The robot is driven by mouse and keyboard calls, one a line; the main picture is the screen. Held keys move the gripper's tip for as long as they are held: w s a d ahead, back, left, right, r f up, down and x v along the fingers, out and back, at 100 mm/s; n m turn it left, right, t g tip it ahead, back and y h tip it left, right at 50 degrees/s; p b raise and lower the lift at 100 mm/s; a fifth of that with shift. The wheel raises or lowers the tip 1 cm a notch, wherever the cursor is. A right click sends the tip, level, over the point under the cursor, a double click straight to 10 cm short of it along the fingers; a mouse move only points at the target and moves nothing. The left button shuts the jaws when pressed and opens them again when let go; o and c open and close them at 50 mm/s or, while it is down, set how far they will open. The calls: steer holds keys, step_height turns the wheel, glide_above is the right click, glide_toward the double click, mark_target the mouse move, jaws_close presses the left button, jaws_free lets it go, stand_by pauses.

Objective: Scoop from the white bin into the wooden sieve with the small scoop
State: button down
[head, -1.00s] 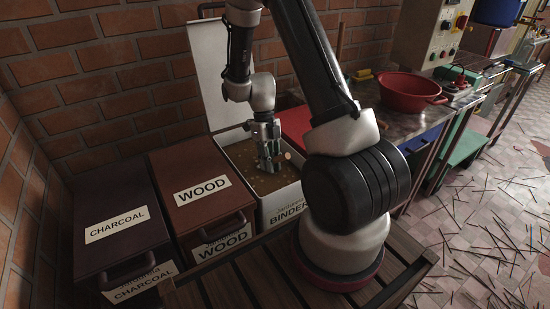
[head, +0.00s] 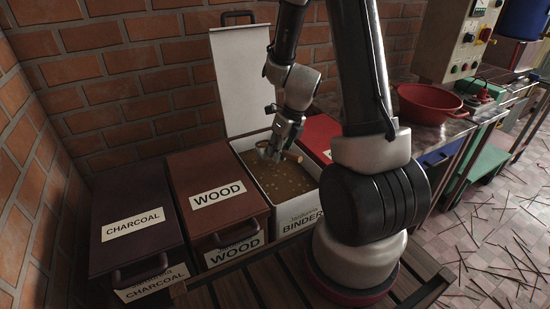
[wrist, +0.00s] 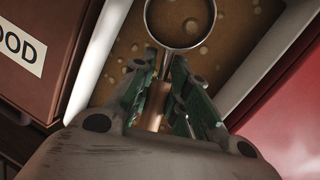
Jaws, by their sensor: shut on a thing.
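The white bin (head: 282,222), labelled BINDER, stands with its lid up against the brick wall and holds brown powder (head: 285,183) with pale lumps. My gripper (head: 285,148) is over the back part of the bin. It is shut on the small scoop's wooden handle (wrist: 155,106), whose end also shows in the head view (head: 293,157). In the wrist view the scoop's round metal rim (wrist: 180,47) is ahead of the fingers, over the powder. I cannot tell whether the scoop's bowl holds powder. I cannot make out the wooden sieve in either view.
Closed wood (head: 218,192) and charcoal (head: 133,222) bins stand to the left. A red bin (head: 318,136) is close on the right. A red bowl (head: 428,105) sits on the counter beyond my arm. The raised white lid (head: 243,80) stands behind my gripper.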

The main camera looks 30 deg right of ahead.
steer(key=shift+t, duration=0.6)
steer(key=r, duration=0.1)
steer(key=s+r, duration=0.2)
steer(key=shift+s+d+r, duration=0.1)
steer(key=shift+d+r, duration=0.2)
steer(key=shift+d, duration=0.05)
steer(key=s+d+r, duration=0.2)
steer(key=s+r, duration=0.2)
steer(key=s, duration=0.4)
steer(key=shift+d+t+y, duration=0.25)
steer(key=shift+t+y, duration=0.05)
steer(key=shift+r, duration=0.1)
